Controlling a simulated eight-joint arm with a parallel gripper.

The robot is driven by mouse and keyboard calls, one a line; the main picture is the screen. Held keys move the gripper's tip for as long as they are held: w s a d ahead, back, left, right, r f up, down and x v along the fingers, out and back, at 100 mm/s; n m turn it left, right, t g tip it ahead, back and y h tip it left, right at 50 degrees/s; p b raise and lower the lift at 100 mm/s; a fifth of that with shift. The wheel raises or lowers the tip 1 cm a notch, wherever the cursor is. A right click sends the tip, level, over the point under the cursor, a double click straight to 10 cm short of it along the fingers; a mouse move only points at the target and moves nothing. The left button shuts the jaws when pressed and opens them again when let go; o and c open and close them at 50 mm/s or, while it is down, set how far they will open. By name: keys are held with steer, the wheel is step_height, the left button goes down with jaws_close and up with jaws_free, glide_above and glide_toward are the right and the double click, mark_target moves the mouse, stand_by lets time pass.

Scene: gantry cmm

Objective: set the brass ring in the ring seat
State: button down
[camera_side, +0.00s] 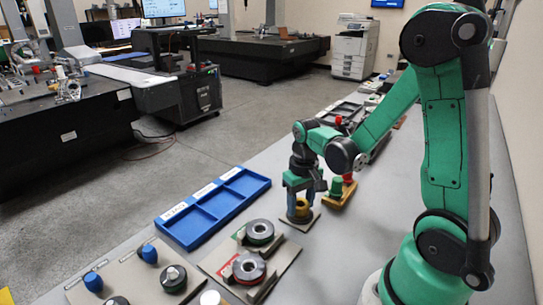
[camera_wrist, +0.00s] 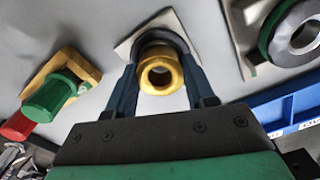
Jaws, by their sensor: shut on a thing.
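The brass ring (camera_side: 302,208) is between the blue fingers of my gripper (camera_side: 300,199), which is shut on it. In the wrist view the brass ring (camera_wrist: 174,74) faces the camera, with one finger on each side. A pale square plate (camera_wrist: 128,48) with a dark round part lies directly beyond the ring and looks like the ring seat. In the side view the plate (camera_side: 297,225) shows under the gripper. The ring and fingers hide most of its middle, so I cannot tell whether the ring touches it or is seated.
A wooden holder (camera_side: 336,198) with green and red plugs stands close behind the plate. A blue tray (camera_side: 216,207) with compartments lies to the left. A board (camera_side: 283,257) with two dark ring gauges is in front. Several knobbed gauges sit at front left. Bare grey bench lies to the right.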

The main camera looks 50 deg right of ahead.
steer(key=shift+f, duration=0.4)
jaws_free()
stand_by(0.4)
step_height(320, 180, up, 7)
stand_by(1.0)
steer(key=a+r+n+t, duration=0.4)
steer(key=a+t, duration=0.3)
steer(key=a, duration=0.3)
steer(key=shift+w+a+r+n, duration=0.3)
steer(key=shift+w+r, duration=0.1)
steer(key=shift+r, duration=0.3)
